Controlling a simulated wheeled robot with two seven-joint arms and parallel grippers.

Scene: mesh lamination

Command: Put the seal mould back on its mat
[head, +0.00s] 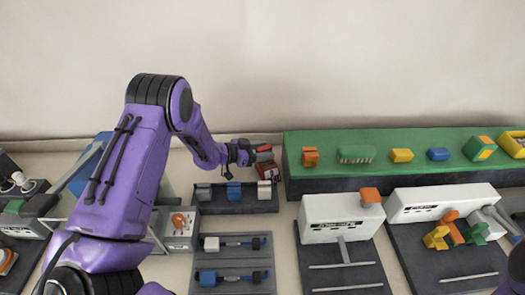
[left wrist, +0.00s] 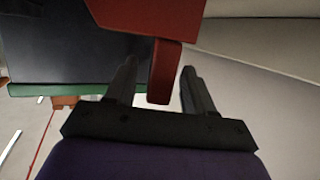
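A red piece (head: 267,170), which I take to be the seal mould, is at the left end of the green-topped bench. In the left wrist view, a broad red body (left wrist: 140,15) has a narrow red tongue (left wrist: 162,75) reaching down between my fingers. My left gripper (head: 250,153) is beside it; in the left wrist view its two fingers (left wrist: 160,85) stand apart, with a gap visible on each side of the tongue. The gripper partly hides the piece in the head view. I cannot tell which mat is the mould's. My right gripper is not in view.
The green-topped bench (head: 335,139) carries several coloured pieces. A dark rack (head: 238,206) with grey and blue blocks stands below my left gripper. Two white machines (head: 330,228) (head: 430,205) on dark mats are at the right. A narrow clear strip runs between rack and left machine.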

